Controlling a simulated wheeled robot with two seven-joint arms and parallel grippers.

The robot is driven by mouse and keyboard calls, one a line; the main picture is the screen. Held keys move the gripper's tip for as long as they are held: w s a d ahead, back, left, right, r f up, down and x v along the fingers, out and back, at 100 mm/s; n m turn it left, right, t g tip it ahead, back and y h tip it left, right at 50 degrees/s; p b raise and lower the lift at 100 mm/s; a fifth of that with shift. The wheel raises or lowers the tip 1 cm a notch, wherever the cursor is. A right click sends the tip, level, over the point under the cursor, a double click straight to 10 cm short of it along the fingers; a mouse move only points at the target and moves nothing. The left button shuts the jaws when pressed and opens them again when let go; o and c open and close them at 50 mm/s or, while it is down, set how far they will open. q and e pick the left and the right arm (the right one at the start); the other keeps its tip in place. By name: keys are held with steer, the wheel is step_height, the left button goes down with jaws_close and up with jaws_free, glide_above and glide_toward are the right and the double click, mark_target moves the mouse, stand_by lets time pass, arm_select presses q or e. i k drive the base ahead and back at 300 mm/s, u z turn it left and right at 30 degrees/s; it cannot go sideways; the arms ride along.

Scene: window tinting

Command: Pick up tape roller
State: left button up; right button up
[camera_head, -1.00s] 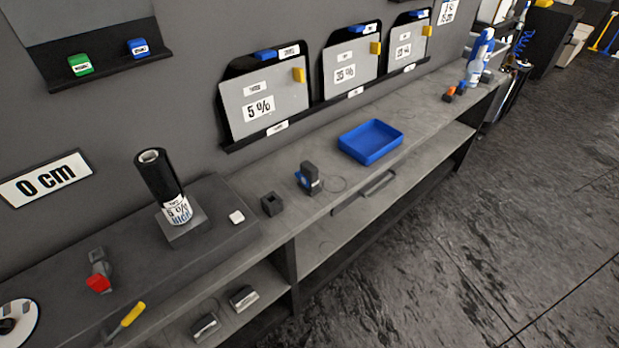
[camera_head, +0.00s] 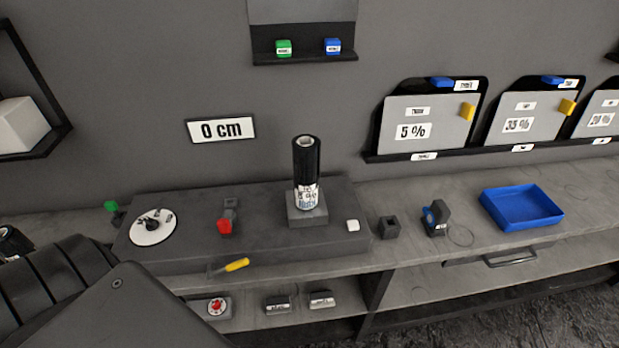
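What looks like the tape roller (camera_head: 436,217) is a small dark grey holder with a blue part on its left side. It stands upright on the grey counter (camera_head: 405,265), between a small dark cube-shaped holder (camera_head: 389,227) and a blue tray (camera_head: 521,208). Nothing touches it. A large dark part of my own arm fills the lower left corner. No fingertips of either gripper show.
A black film roll (camera_head: 306,165) stands on a raised dark block left of the tape roller. A yellow-handled tool (camera_head: 236,265) lies at the front edge. A red-tipped tool (camera_head: 226,220) and a white disc (camera_head: 153,228) lie further left. Tint panels hang behind.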

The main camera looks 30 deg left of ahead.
mark_target(438, 214)
steer(key=z, duration=2.05)
steer(key=i, duration=2.45)
steer(key=u, duration=2.75)
